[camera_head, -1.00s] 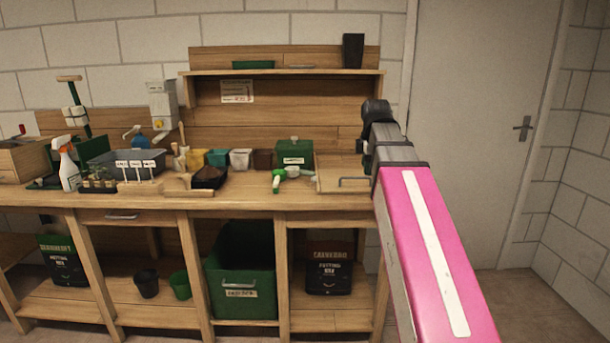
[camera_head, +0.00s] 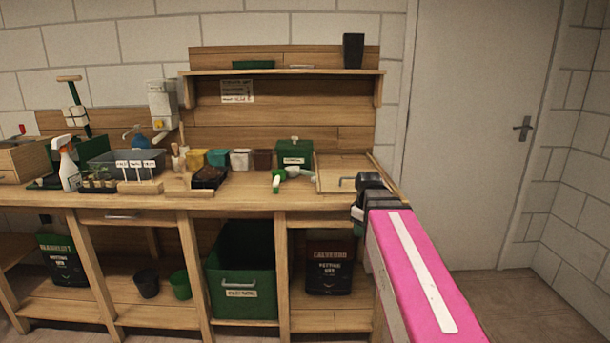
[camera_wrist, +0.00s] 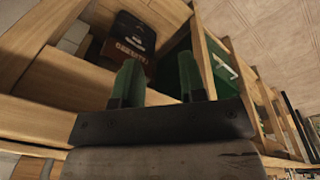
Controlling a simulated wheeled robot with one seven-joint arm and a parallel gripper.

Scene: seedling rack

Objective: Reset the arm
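My arm comes in from the lower right of the head view, a pink link with a white stripe. Its dark end stands in front of the right end of the wooden bench (camera_head: 180,203). My gripper (camera_wrist: 159,76) shows in the wrist view as two green fingers standing apart, with nothing between them. The fingers themselves cannot be made out in the head view. Beyond the fingers in the wrist view are the lower shelf area, a dark potting mix bag (camera_wrist: 132,38) and a green crate (camera_wrist: 222,70).
The bench top holds a spray bottle (camera_head: 68,165), a grey tub (camera_head: 112,160), several small pots, a green box (camera_head: 294,153) and a wooden tray (camera_head: 335,180). Below stand a green crate (camera_head: 241,283) and a black bag (camera_head: 330,268). Free floor and a door (camera_head: 475,130) lie right.

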